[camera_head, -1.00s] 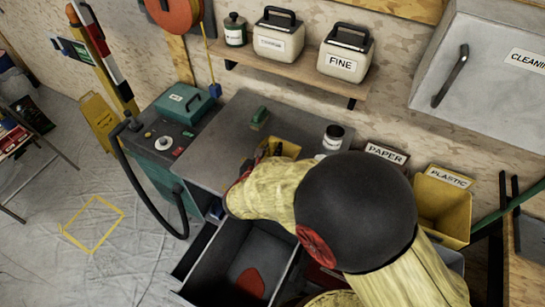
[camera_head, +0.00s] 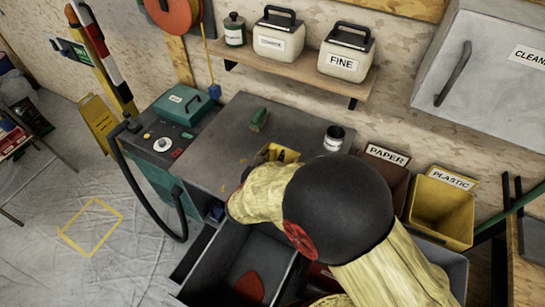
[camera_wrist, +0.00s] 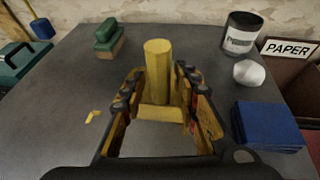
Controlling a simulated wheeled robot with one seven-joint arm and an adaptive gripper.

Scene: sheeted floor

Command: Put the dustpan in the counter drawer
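A yellow piece with an upright faceted post (camera_wrist: 158,75) stands on the counter between my fingers in the wrist view. It may be the dustpan, but its full shape is hidden. In the head view, a bit of yellow (camera_head: 281,153) shows just beyond my forearm. My gripper (camera_wrist: 160,80) has its fingers apart on either side of the post, with narrow gaps beside it. The counter drawer (camera_head: 212,262) is pulled open below the counter, left of my arm. A flat red shape (camera_head: 249,286) lies in it; I cannot tell what it is.
On the counter (camera_head: 222,135) are a green brush (camera_wrist: 108,39), a dark labelled can (camera_wrist: 241,34), a white ball (camera_wrist: 248,72), a blue stack (camera_wrist: 268,127) and small yellow scraps (camera_wrist: 92,116). Paper (camera_head: 384,170) and plastic (camera_head: 441,208) bins stand to the right. A hose (camera_head: 140,205) hangs left.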

